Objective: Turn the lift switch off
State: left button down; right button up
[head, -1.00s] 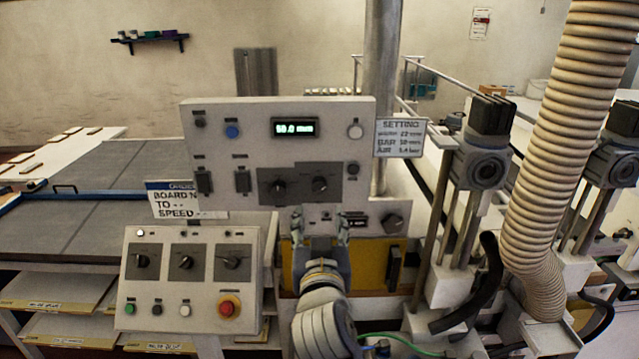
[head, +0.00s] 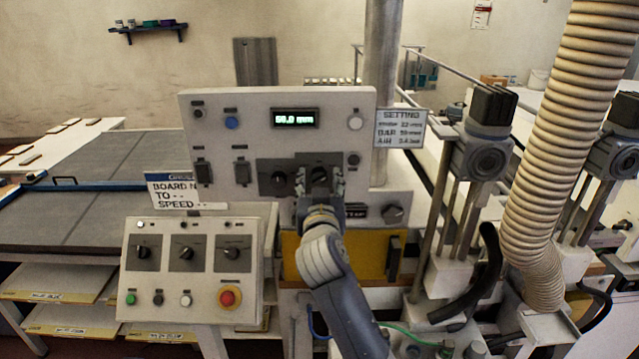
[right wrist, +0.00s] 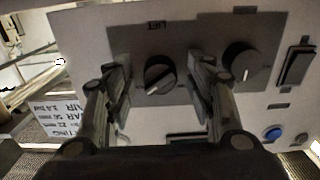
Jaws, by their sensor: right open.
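The lift switch is a black rotary knob with a white pointer line, on a dark grey plate under an upside-down LIFT label in the right wrist view (right wrist: 160,77). In the head view the lift switch (head: 320,177) is the right knob of two on the upper panel, partly hidden by the gripper. My right gripper (head: 320,183) is open in front of this knob. In the right wrist view its fingers (right wrist: 160,85) stand on either side of the knob, apart from each other; I cannot tell whether they touch it. My left gripper is not in view.
A second knob (right wrist: 238,62) sits beside the lift switch. The upper panel (head: 220,108) also has a lit display (head: 295,118), rocker switches and buttons. A lower console (head: 190,305) has several knobs and a red button (head: 229,297). A hose (head: 560,130) and motors stand at right.

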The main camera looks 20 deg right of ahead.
jog(key=shift+c, duration=0.2)
jog(key=c, duration=1)
jog(key=shift+n, duration=1.1)
jog(key=n, duration=0.2)
jog(key=shift+n, duration=0.3)
jog(key=n, duration=0.5)
jog(key=shift+n, duration=0.4)
